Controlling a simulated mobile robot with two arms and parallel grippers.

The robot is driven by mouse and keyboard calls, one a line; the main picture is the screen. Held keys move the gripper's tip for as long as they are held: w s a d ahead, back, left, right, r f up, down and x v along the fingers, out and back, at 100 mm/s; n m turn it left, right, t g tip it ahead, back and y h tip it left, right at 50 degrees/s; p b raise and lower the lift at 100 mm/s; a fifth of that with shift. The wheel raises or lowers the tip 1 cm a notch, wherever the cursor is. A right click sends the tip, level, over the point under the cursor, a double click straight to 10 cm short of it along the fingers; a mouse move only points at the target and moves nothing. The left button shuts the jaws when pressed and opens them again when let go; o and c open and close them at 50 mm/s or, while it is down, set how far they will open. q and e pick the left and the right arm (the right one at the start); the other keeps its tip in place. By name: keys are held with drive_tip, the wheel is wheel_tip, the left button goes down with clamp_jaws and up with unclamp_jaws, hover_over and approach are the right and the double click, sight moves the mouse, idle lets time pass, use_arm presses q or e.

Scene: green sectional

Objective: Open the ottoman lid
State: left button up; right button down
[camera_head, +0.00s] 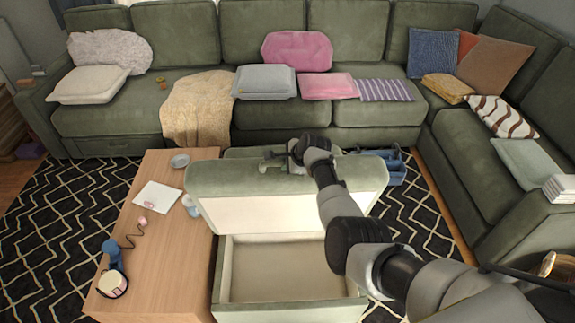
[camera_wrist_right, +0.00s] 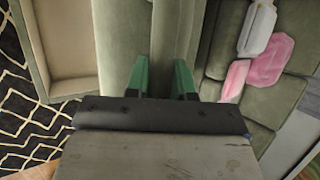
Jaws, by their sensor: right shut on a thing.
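The green ottoman (camera_head: 224,300) stands in front of the sofa in the head view, with its lid (camera_head: 225,177) tilted up. The lid's pale underside (camera_head: 270,215) faces me, and the beige storage space (camera_head: 280,270) below is exposed and looks empty. My right gripper (camera_head: 280,160) is at the lid's raised edge. In the right wrist view its green fingers (camera_wrist_right: 160,82) stand on either side of the lid's edge (camera_wrist_right: 160,35), shut on it. The open box (camera_wrist_right: 68,40) shows at the left there. My left gripper is out of view.
A wooden coffee table (camera_head: 165,255) stands close on the ottoman's left, holding a blue-and-cream item (camera_head: 113,280), a white tablet-like object (camera_head: 158,196) and a bowl (camera_head: 180,161). A blue caddy (camera_head: 393,170) sits on the rug behind right. The sectional (camera_head: 480,185) bounds the back and right.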

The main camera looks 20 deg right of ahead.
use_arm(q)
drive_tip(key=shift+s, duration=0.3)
use_arm(e)
drive_tip(key=c, duration=1)
unclamp_jaws()
drive_tip(key=shift+o, duration=0.2)
drive_tip(key=shift+s+d+r, duration=0.15)
drive_tip(key=shift+s+r, duration=0.05)
drive_tip(key=shift+r, duration=0.15)
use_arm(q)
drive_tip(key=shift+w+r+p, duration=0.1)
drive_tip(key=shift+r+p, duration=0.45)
use_arm(e)
drive_tip(key=v, duration=1)
